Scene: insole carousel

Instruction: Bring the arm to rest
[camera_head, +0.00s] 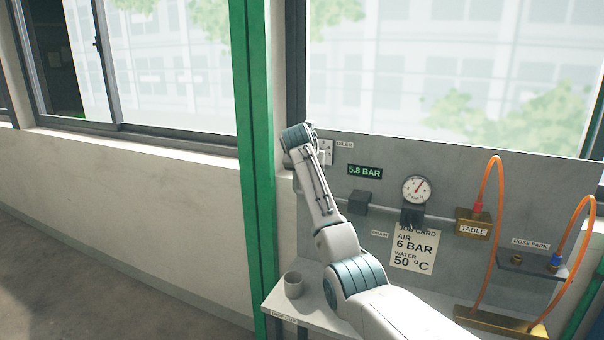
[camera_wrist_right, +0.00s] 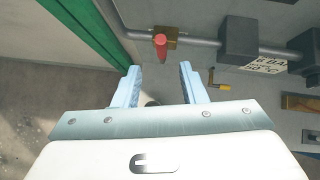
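My right arm reaches up from the lower right in the head view, its wrist in front of the left part of the grey panel (camera_head: 330,240). Its fingers are hidden behind the wrist there. In the right wrist view my right gripper (camera_wrist_right: 159,72) is open, its two light blue fingers apart with nothing held between them. A red valve handle (camera_wrist_right: 160,47) on a brass body (camera_wrist_right: 172,36) lies beyond the fingertips; the gripper appears apart from it. My left gripper is not in view.
The panel carries a 5.8 BAR display (camera_head: 365,171), a gauge (camera_head: 416,190), a job card (camera_head: 414,249) and orange hoses (camera_head: 485,235). A cup (camera_head: 293,285) stands on a ledge. A green post (camera_head: 257,150) rises close left of the arm. A yellow handle (camera_wrist_right: 224,87) shows in the wrist view.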

